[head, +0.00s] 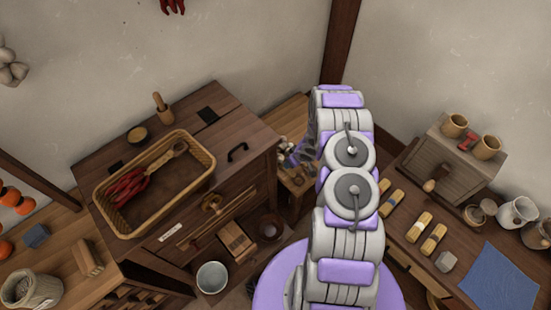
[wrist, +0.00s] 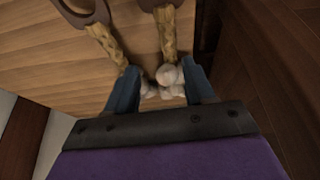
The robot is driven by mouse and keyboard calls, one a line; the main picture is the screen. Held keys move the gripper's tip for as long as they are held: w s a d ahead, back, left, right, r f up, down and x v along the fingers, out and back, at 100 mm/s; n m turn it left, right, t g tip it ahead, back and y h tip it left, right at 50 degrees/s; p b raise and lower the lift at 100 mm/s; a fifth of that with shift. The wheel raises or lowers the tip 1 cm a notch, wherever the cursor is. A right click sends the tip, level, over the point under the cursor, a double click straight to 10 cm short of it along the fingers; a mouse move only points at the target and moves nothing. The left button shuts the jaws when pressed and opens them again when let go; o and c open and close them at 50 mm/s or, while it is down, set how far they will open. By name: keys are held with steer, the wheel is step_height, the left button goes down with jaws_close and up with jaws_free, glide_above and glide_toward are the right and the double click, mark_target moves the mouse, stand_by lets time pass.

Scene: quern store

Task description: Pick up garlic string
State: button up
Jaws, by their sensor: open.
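In the wrist view, a garlic string with white bulbs (wrist: 170,77) and a pale plaited stem (wrist: 166,32) lies against a wooden surface. Its bulbs sit between the two blue fingers of my gripper (wrist: 161,72), which are apart. I cannot tell whether either finger touches them. A second plaited stem (wrist: 108,44) with a brown loop runs down behind the left finger; its lower end is hidden. In the head view, small white bulbs (head: 284,144) show beside my gripper, which is largely hidden by my arm. Another cluster of garlic (head: 12,70) hangs on the left wall.
A wicker basket (head: 106,221) on the dresser holds a red chili string (head: 128,186). A table on the right carries a wooden box (head: 437,163), mugs and a blue cloth (head: 500,279). In the wrist view, a dark wooden side (wrist: 255,60) rises close on the right.

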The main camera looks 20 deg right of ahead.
mark_target(282, 164)
steer(key=shift+w+f, duration=0.15)
steer(key=shift+f, duration=0.35)
steer(key=shift+w+a+f, duration=0.15)
steer(key=shift+a+f, duration=0.15)
steer(key=shift+a, duration=0.2)
steer(key=f, duration=0.1)
steer(key=a+f, duration=0.1)
steer(key=w+f+b, duration=0.1)
steer(key=shift+a+f, duration=0.35)
steer(key=shift+f, duration=0.05)
steer(key=shift+w+d+f, duration=0.1)
steer(key=shift+d+f, duration=0.1)
steer(key=shift+d, duration=0.4)
steer(key=shift+a, duration=0.55)
steer(key=c, duration=0.7)
steer(key=shift+d, duration=0.1)
steer(key=shift+c, duration=1.4)
steer(key=shift+d, duration=0.3)
jaws_close()
